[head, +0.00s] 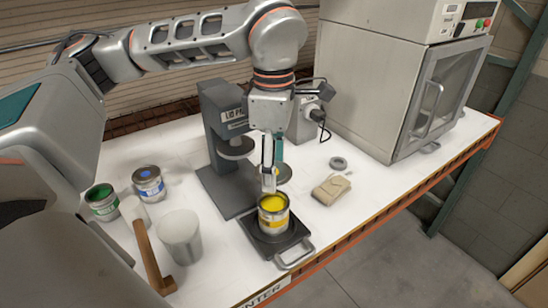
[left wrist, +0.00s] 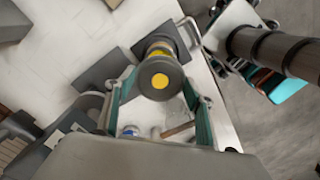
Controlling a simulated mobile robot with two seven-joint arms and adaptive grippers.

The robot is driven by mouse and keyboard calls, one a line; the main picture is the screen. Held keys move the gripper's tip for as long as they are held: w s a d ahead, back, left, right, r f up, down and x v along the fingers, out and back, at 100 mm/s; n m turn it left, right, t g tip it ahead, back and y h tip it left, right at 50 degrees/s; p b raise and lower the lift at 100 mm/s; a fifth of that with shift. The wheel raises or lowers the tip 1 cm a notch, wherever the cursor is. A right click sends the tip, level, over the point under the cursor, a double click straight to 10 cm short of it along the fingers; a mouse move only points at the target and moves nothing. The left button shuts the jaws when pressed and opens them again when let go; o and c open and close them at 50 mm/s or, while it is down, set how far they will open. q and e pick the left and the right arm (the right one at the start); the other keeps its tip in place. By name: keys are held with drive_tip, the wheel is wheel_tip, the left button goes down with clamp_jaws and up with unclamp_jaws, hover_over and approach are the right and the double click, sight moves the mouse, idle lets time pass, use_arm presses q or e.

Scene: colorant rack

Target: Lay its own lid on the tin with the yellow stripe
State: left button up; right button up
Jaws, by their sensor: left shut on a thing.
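The tin with the yellow stripe (head: 273,222) stands upright and open on a dark tray, yellow paint showing inside. My left gripper (head: 270,180) is above it, pointing down, shut on a grey lid (head: 285,173). In the left wrist view the lid (left wrist: 160,78) has a yellow dot and lies between the fingers of the left gripper (left wrist: 160,92). The lid is apart from the tin and hides part of it there. My right gripper is not in view.
The tray (head: 249,229) has a front handle. A press (head: 222,130) stands behind it. Left are a green tin (head: 103,203), a blue tin (head: 149,187), a white cup (head: 181,240) and a mallet (head: 148,257). Right are a beige block (head: 331,190), a grey ring (head: 338,163) and an oven (head: 365,80).

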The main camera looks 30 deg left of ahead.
use_arm(q)
drive_tip(key=shift+s, duration=0.1)
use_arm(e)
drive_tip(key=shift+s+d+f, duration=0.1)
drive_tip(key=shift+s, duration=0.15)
use_arm(q)
drive_tip(key=shift+d+f+b, duration=0.1)
drive_tip(key=shift+f+b, duration=0.2)
drive_tip(key=shift+f, duration=0.3)
drive_tip(key=shift+f+b, duration=0.95)
drive_tip(key=shift+f, duration=0.55)
drive_tip(key=shift+f+b, duration=0.45)
drive_tip(key=shift+f, duration=0.4)
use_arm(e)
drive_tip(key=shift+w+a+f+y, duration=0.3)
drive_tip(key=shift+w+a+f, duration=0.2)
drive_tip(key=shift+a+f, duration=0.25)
use_arm(q)
drive_tip(key=shift+f+b, duration=0.4)
drive_tip(key=shift+f, duration=0.3)
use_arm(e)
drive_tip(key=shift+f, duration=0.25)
